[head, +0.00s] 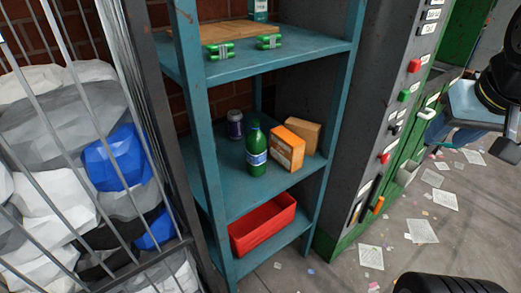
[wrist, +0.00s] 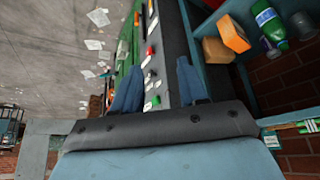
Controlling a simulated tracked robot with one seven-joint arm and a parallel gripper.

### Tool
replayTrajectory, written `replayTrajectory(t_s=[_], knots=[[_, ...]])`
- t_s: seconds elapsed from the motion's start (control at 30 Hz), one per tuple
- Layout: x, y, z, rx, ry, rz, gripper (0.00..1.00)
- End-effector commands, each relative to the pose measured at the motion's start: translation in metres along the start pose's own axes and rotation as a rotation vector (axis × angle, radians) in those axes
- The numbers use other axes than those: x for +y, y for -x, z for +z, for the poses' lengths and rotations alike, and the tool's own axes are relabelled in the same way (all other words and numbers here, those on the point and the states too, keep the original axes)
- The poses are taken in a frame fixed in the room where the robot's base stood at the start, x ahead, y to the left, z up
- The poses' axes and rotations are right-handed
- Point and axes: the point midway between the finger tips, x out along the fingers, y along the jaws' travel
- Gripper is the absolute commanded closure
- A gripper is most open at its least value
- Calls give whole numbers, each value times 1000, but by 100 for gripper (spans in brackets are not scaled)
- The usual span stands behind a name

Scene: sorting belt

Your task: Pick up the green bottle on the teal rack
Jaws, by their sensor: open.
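The green bottle (head: 257,158) with a white and blue label stands upright on the middle shelf of the teal rack (head: 234,191), near the front. In the head view, part of my arm shows at the right edge.
An orange box (head: 286,149), a brown box (head: 302,130) and a dark jar (head: 235,124) share the bottle's shelf. A red bin (head: 263,224) sits below; green bundles (head: 221,50) lie above. A wire cage (head: 150,150) stands left, a control cabinet (head: 385,110) right. Papers litter the floor.

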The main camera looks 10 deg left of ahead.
Motion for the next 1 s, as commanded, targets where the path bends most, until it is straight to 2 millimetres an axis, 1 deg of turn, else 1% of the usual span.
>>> replayTrajectory(t_s=[0.07,0.2,0.27,0.37,0.53,0.67,0.8,0.9,0.97,1.0], knots=[[0,0,0,0,0,0,56],[1,-3,-5,4,8,12,43],[3,-8,-12,13,20,30,37],[3,-22,-32,39,58,79,28],[4,-59,-79,112,185,160,12],[-4,-91,-114,174,303,182,0],[-23,-128,-145,238,436,163,0],[-42,-156,-162,284,530,120,0],[-55,-173,-169,309,584,84,0],[-65,-184,-173,327,619,54,0]])
